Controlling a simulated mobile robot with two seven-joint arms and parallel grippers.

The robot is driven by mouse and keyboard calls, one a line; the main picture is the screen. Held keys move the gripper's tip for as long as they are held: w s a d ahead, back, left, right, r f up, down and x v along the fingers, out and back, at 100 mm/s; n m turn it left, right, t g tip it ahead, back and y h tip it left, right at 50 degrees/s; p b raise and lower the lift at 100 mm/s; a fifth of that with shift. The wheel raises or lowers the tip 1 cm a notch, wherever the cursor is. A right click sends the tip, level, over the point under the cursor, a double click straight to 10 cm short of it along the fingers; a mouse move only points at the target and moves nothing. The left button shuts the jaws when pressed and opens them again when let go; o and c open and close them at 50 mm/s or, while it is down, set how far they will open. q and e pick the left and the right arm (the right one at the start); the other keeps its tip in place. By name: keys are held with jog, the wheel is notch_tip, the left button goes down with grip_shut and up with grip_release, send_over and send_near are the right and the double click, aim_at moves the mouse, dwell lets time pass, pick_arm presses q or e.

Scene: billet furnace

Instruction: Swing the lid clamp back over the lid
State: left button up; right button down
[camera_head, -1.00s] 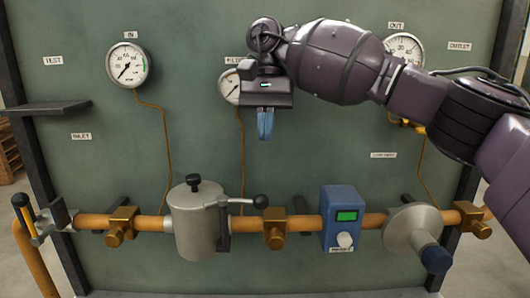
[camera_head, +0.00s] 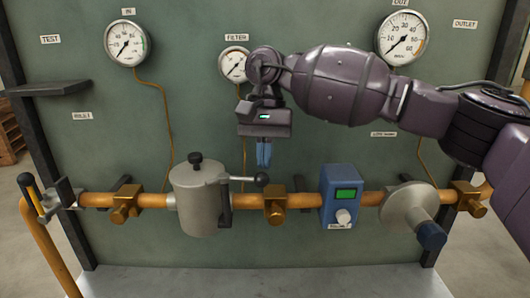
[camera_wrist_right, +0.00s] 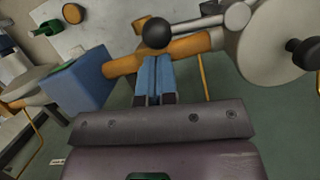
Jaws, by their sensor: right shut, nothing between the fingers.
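The grey filter pot (camera_head: 200,205) sits on the copper pipe, with a black knob (camera_head: 195,158) on its lid. The lid clamp (camera_head: 245,178) is a grey lever with a black ball end; it sticks out to the right of the pot, over the pipe. My right gripper (camera_head: 264,163) points down with its blue fingers shut and empty, just above and behind or beside the ball; the exact gap is unclear. In the right wrist view, the shut fingers (camera_wrist_right: 154,75) lie close to the black ball (camera_wrist_right: 157,33). My left gripper is not in view.
A blue box with a green display (camera_head: 340,197) and a grey disc with a blue knob (camera_head: 408,213) stand to the right on the pipe. Gauges (camera_head: 235,65) hang above. A small shelf (camera_head: 48,89) is at the left.

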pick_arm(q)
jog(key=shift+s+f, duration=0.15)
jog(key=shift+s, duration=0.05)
pick_arm(e)
jog(key=shift+s+m, duration=0.25)
jog(key=shift+m, duration=0.05)
